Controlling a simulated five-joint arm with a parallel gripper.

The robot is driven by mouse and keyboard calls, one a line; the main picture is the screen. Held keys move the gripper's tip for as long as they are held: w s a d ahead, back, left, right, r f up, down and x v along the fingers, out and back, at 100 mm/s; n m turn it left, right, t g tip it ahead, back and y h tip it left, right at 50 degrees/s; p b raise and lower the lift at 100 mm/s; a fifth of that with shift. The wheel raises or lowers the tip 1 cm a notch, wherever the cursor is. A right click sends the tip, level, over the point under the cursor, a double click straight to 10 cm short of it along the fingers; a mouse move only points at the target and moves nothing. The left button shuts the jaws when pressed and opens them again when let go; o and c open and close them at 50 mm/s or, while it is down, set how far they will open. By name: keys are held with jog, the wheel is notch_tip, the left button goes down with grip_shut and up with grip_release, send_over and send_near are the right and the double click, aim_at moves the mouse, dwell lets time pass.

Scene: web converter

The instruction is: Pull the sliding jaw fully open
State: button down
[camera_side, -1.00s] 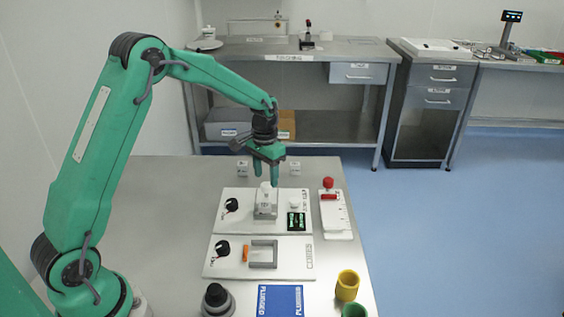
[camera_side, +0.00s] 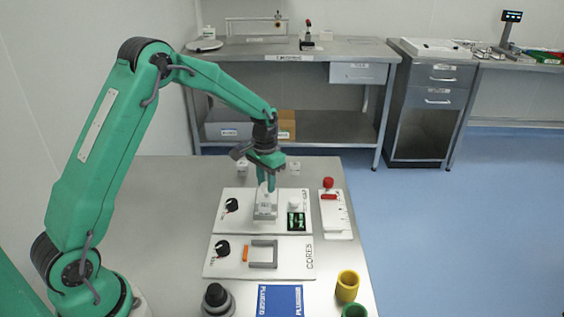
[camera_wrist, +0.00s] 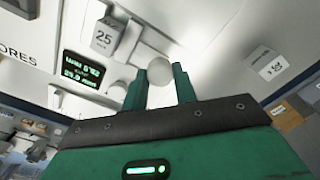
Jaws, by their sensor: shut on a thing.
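My gripper (camera_side: 267,182) is down at a grey clamp-like block (camera_side: 265,211) on the upper white panel (camera_side: 225,215). In the wrist view, my gripper (camera_wrist: 163,80) has its two green fingers on either side of a pale round knob (camera_wrist: 153,70) and is shut on it. The knob appears to be the handle of the sliding jaw. The jaw's own faces and any gap between them are too small or hidden to make out.
A small green-lit display (camera_side: 297,221) is just right of the block. A black rotary knob (camera_side: 231,205) is to its left. A lower panel (camera_side: 300,265) holds a grey frame and an orange piece. A red-handled item (camera_side: 329,195) lies right. Yellow cup (camera_side: 347,286) is in front.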

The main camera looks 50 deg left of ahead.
jog(key=shift+w+a, duration=1.05)
jog(key=shift+a, duration=0.05)
jog(key=c, duration=1.1)
grip_release()
jog(key=shift+r, duration=0.15)
notch_tip(320, 180, up, 8)
jog(key=shift+f, duration=0.2)
